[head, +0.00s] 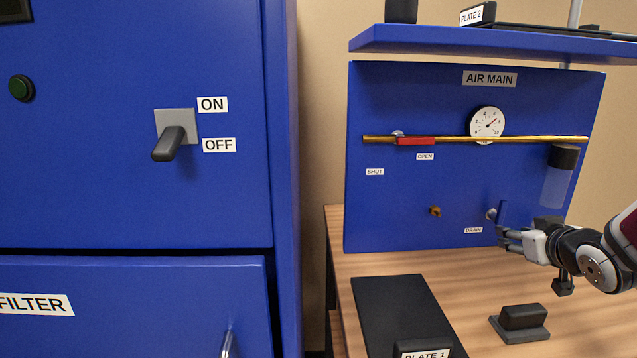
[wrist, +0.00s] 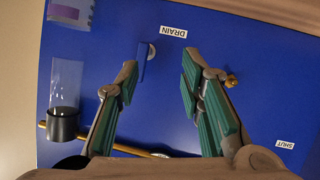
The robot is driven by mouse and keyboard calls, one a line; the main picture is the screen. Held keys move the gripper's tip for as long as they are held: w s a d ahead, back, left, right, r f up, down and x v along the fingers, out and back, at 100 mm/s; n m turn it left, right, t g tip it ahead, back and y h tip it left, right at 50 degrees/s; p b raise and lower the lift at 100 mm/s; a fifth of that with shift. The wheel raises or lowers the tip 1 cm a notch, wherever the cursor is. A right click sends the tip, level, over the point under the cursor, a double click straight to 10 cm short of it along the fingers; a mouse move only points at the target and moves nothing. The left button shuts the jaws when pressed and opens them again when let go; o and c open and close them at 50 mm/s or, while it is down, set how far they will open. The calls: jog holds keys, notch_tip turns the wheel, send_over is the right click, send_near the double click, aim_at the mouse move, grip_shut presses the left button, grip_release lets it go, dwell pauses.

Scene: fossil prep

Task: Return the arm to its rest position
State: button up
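My gripper (head: 507,238) is at the right of the head view, in front of the lower right of the blue AIR MAIN panel (head: 450,195), above the wooden bench. In the wrist view my gripper (wrist: 158,75) has its two green-padded fingers spread apart, with only blue panel showing between them. The drain valve's blue handle (head: 502,213) stands just above the fingertips in the head view. In the wrist view the blue handle (wrist: 143,62) is close by the left fingertip; I cannot tell whether they touch.
A brass pipe (head: 540,137) with a red lever (head: 415,141) and a gauge (head: 487,122) crosses the panel. A clear bowl (head: 558,185) hangs at its right. A blue shelf (head: 440,40) overhangs. A black plate (head: 395,305) and a dark block (head: 520,318) lie on the bench (head: 465,290).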

jog(key=s+a+g+y, duration=0.1)
jog(key=s+a+g, duration=0.3)
jog(key=s+a, duration=0.65)
jog(key=s+a+g, duration=0.4)
jog(key=s+a, duration=0.1)
jog(key=s, duration=1)
jog(key=s+a+g+y, duration=0.1)
jog(key=s+a+g, duration=0.3)
jog(key=s+a, duration=0.55)
notch_tip(320, 180, up, 16)
jog(key=s+d+t+p, duration=0.2)
jog(key=t+p, duration=0.1)
jog(key=p, duration=1)
jog(key=shift+d+m+p, duration=0.3)
jog(key=shift+d+m, duration=0.05)
jog(key=shift+m, duration=0.05)
jog(key=shift+f, duration=0.1)
